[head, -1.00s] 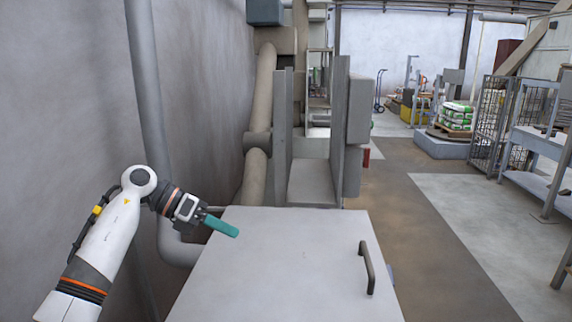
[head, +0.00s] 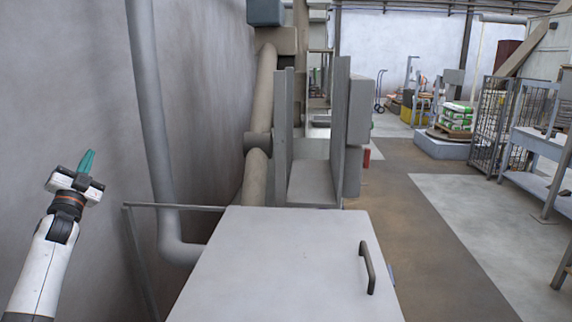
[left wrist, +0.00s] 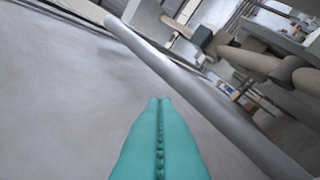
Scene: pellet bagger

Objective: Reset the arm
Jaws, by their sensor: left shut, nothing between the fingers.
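My left gripper (head: 88,157) is raised at the far left of the head view, near the grey wall. Its teal fingers point up and are pressed together with nothing between them. In the left wrist view the closed teal fingers (left wrist: 160,115) meet along a ridged seam, and a grey pipe runs diagonally beyond them. The gripper is clear of the grey cabinet top (head: 270,265) and touches nothing that I can see. My right gripper is not in view.
A vertical grey pipe (head: 146,100) stands between my left gripper and the cabinet, with a thin rail (head: 170,206) beside it. The cabinet lid has a dark handle (head: 367,268). The machine chute (head: 312,183) stands behind. Open floor lies to the right.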

